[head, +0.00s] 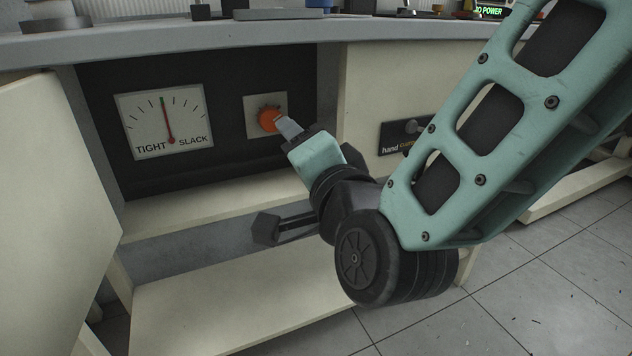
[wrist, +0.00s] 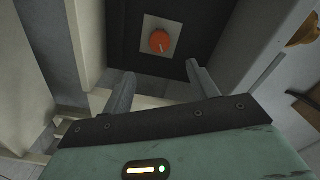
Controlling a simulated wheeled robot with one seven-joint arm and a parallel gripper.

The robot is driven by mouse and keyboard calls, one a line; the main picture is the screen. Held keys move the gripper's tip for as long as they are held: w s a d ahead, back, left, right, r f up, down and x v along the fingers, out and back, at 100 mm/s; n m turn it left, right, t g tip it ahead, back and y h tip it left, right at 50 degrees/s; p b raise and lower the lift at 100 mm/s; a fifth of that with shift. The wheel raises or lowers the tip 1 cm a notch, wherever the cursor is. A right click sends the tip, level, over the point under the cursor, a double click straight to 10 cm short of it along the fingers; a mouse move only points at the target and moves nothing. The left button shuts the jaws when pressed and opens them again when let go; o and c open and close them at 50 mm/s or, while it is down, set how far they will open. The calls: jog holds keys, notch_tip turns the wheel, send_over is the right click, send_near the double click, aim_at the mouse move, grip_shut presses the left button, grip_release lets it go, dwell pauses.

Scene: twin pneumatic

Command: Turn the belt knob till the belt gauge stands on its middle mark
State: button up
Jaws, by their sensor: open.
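The belt gauge (head: 165,122) is a pale square dial marked TIGHT at left and SLACK at right, on the dark panel inside the open cabinet. Its red needle points almost straight up, at or very near the green middle mark. The orange belt knob (head: 269,119) sits on a pale square plate to the right of the gauge. In the wrist view the knob (wrist: 160,41) shows a light pointer line towards the bottom. My gripper (wrist: 161,76) is open, its two fingers apart and empty, short of the knob. In the head view my gripper (head: 289,127) overlaps the knob's edge.
An open cabinet door (head: 52,190) stands at the left. A cabinet shelf (head: 190,205) runs below the panel, and a black label plate (head: 405,134) with a knob is on the right front. The worktop (head: 200,35) overhangs above.

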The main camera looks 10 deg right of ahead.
jog(key=shift+b+v, duration=2.5)
jog(key=shift+b, duration=0.45)
jog(key=shift+a, duration=0.1)
